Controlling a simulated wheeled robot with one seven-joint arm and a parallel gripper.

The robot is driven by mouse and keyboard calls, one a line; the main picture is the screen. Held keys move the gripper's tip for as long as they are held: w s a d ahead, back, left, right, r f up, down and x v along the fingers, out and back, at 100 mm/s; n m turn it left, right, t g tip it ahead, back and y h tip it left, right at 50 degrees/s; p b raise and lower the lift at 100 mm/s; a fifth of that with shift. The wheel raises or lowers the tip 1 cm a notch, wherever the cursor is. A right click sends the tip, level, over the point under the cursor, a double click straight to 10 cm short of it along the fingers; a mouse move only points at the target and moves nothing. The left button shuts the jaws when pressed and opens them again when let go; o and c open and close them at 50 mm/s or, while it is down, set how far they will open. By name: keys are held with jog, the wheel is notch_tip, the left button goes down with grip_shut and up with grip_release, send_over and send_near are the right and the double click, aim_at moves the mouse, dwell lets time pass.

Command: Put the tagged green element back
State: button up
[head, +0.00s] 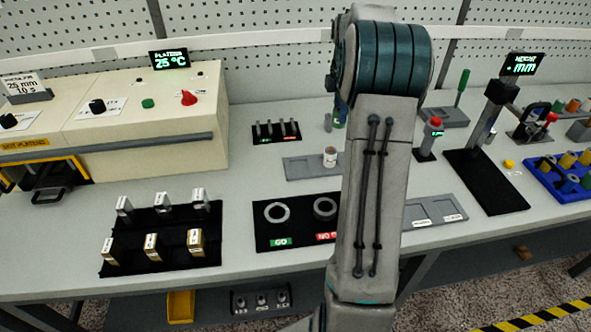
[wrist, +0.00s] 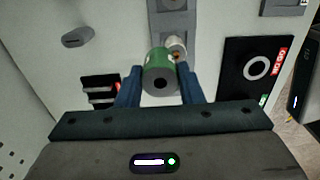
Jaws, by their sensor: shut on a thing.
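In the wrist view, my gripper (wrist: 160,80) is shut on a green cylindrical element (wrist: 157,61) with a dark hole in its grey end face. The blue fingers sit on either side of it. No readable tag shows on it. It is held over the bench near a small whitish jar (wrist: 176,46); whether they touch I cannot tell. In the head view, my arm hides most of the gripper and the element. A blue rack (head: 560,190) with several yellow and grey cylindrical pieces stands at the right edge.
The jar stands on a grey tray (head: 300,168). A black gauge mat (head: 262,232) with two rings lies in front. A black mat (head: 150,266) holds several metal blocks. A display stand (head: 487,200) and a red-topped device (head: 430,140) stand right. Bare bench lies between the mats.

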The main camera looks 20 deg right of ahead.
jog(key=shift+w+f, duration=0.15)
jog(key=shift+f, duration=0.3)
jog(key=shift+a+f, duration=0.15)
jog(key=shift+a, duration=0.05)
jog(key=a+f, duration=0.2)
jog(key=a, duration=0.1)
jog(key=a+f, duration=0.2)
jog(key=a, duration=0.2)
jog(key=a+f+p, duration=0.1)
jog(key=a+f, duration=0.1)
jog(key=a, duration=0.2)
jog(key=shift+w+a+f, duration=0.1)
jog(key=shift+w+f, duration=0.1)
jog(key=shift+f, duration=0.1)
jog(key=shift+f+p, duration=0.3)
jog(key=shift+f, duration=1.7)
jog(key=shift+f, duration=0.15)
jog(key=o, duration=1)
jog(key=shift+o, duration=0.2)
